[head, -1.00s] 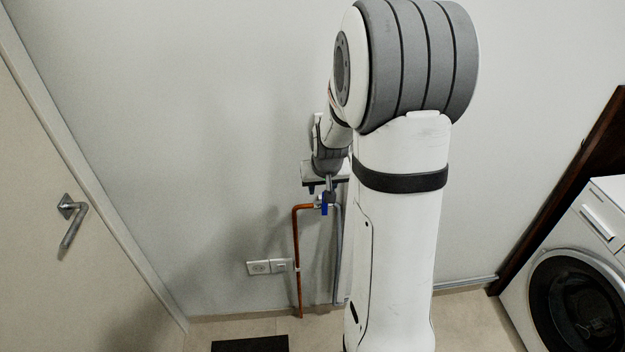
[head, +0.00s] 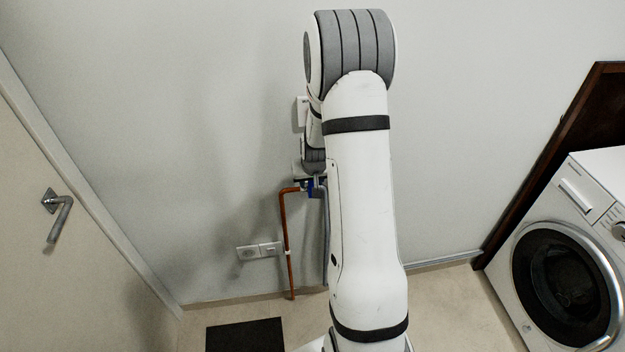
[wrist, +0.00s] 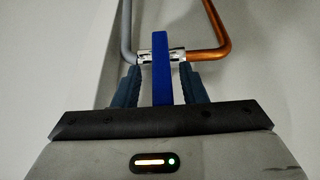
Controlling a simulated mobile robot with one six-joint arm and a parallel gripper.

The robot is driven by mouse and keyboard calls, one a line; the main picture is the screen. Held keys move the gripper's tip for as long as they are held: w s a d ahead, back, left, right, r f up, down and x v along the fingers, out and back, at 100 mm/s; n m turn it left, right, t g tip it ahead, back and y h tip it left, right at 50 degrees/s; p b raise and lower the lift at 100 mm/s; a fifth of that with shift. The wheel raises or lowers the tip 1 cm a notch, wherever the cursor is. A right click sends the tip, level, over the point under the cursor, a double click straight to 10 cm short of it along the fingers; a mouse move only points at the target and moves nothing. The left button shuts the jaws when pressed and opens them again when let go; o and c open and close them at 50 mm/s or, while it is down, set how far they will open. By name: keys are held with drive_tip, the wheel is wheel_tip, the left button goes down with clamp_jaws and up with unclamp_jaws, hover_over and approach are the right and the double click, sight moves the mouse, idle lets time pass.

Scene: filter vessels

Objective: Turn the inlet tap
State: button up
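The inlet tap has a blue lever (wrist: 162,75) on a silver valve body (wrist: 147,55), joining a grey pipe to a copper pipe. My gripper (wrist: 160,69) is open in the wrist view, with one dark finger on each side of the blue lever. A gap shows between the lever and each finger. In the head view a small bit of the blue lever (head: 309,187) shows below my gripper. My arm hides most of the tap there.
The copper pipe (head: 287,245) and grey pipe (head: 326,235) run down the wall. A wall socket (head: 258,251) is left of them. A door (head: 60,260) is at left, a washing machine (head: 565,270) at right. A dark mat (head: 245,335) lies on the floor.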

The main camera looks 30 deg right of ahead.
drive_tip(key=shift+c, duration=0.5)
clamp_jaws()
